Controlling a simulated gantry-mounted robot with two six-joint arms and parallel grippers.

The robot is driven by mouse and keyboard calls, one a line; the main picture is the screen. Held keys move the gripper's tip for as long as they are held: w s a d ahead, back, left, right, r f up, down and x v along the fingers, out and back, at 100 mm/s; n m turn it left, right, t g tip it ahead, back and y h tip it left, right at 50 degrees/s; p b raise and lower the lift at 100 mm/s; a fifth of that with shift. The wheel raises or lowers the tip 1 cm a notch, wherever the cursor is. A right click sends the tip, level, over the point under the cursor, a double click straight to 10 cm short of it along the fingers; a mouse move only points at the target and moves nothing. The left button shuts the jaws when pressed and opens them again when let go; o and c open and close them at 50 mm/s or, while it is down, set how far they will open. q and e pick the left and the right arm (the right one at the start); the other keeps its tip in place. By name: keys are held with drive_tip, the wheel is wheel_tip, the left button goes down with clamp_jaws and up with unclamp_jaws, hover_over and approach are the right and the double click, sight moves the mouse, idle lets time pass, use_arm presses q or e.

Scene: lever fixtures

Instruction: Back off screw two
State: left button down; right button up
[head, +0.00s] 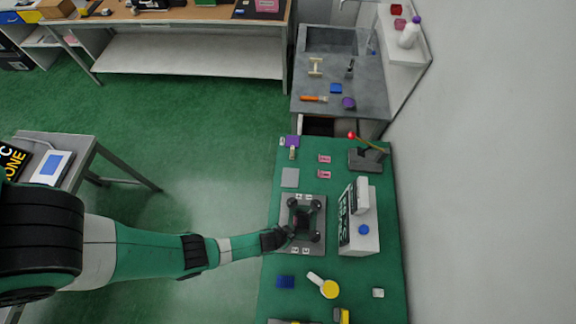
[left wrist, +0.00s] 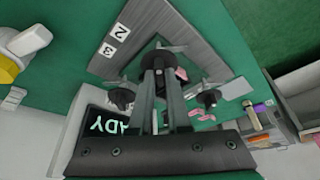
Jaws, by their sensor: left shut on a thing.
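A grey plate (head: 284,246) with black screw knobs near its corners lies on the green bench top. Number labels sit along its ends; in the left wrist view I read 2 (left wrist: 108,50) and 3 (left wrist: 123,32). My left gripper (left wrist: 158,62) reaches in over the plate from the left and is shut on a dark screw knob (left wrist: 162,46). I cannot tell for certain which number this knob has. Two other knobs, left (left wrist: 122,97) and right (left wrist: 208,97) of the fingers, stand free. My right gripper is not in view.
A white box with a dark display (head: 362,236) and a blue button (head: 364,230) stands right of the plate. A yellow-headed thing (head: 329,289) and a blue square (head: 285,282) lie nearer. A red-tipped lever fixture (head: 366,158) is farther back. The wall bounds the right side.

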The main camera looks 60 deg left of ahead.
use_arm(q)
drive_tip(key=n+b, duration=0.1)
drive_tip(key=n, duration=0.1)
drive_tip(key=n+y+b, duration=0.1)
drive_tip(key=n+b, duration=0.1)
drive_tip(key=shift+d+f+n+g+y, duration=0.1)
drive_tip(key=shift+f+n+g+y, duration=0.1)
drive_tip(key=shift+n+g+y, duration=0.15)
drive_tip(key=shift+r+n, duration=0.2)
drive_tip(key=shift+n, duration=0.35)
drive_tip(key=n+g+p, duration=0.1)
drive_tip(key=n, duration=0.1)
drive_tip(key=shift+w+r+n+y, duration=0.1)
drive_tip(key=shift+w+n+y, duration=0.05)
drive_tip(key=shift+n+y, duration=0.2)
drive_tip(key=n+g, duration=0.1)
drive_tip(key=n, duration=0.1)
drive_tip(key=shift+w+d+n+y+p, duration=0.1)
drive_tip(key=shift+n+y+p, duration=0.2)
drive_tip(key=shift+n, duration=0.05)
drive_tip(key=n+g+b, duration=0.1)
drive_tip(key=n, duration=0.1)
drive_tip(key=shift+w+n, duration=0.1)
drive_tip(key=shift+n, duration=0.2)
drive_tip(key=shift+n+g+b, duration=0.75)
drive_tip(key=shift+n+b, duration=0.25)
drive_tip(key=shift+n, duration=0.9)
drive_tip(key=c, duration=0.9)
unclamp_jaws()
